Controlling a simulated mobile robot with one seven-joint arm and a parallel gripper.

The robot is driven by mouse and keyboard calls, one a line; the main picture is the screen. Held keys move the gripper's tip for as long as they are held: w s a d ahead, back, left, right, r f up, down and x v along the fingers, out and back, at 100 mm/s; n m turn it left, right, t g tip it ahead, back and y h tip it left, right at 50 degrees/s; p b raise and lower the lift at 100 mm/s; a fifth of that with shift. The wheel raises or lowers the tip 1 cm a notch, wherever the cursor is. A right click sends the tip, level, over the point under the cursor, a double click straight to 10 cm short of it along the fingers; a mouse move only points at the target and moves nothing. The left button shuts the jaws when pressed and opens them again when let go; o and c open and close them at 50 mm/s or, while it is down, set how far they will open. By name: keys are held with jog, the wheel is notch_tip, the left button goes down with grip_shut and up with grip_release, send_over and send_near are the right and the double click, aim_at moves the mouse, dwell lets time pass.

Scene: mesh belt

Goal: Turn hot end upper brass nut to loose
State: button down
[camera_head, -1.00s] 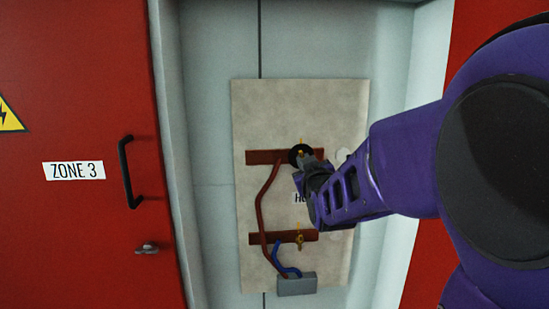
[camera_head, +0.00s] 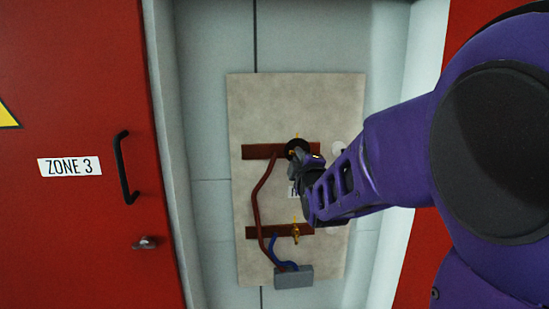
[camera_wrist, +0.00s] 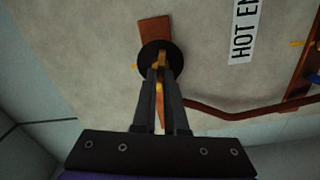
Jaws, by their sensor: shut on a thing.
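The upper brass nut (camera_wrist: 161,62) sits in front of a black round disc (camera_wrist: 149,60) on the upper copper-coloured bar (camera_head: 262,152). My gripper (camera_wrist: 160,74) is shut on the brass nut, its two dark fingers on either side of it in the wrist view. In the head view my gripper (camera_head: 301,156) is at the upper bar and largely hides the nut. The lower brass nut (camera_head: 295,232) is on the lower bar (camera_head: 263,232), apart from my gripper. The "HOT EN..." label (camera_wrist: 243,30) is cut off in the wrist view.
A beige panel (camera_head: 255,100) carries the bars, a red-brown cable (camera_head: 256,195), a blue cable (camera_head: 274,250) and a grey box (camera_head: 293,277). A red door (camera_head: 75,230) with a black handle (camera_head: 122,165) and ZONE 3 sign (camera_head: 69,166) is at left.

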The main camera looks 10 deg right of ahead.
jog(key=n+b, duration=0.1)
jog(key=n, duration=0.7)
jog(key=shift+f+n, duration=0.15)
jog(key=shift+n, duration=0.25)
dwell(0.4)
jog(key=c, duration=1)
grip_release()
jog(key=shift+o, duration=0.2)
jog(key=shift+s+b, duration=0.1)
jog(key=shift+b, duration=0.2)
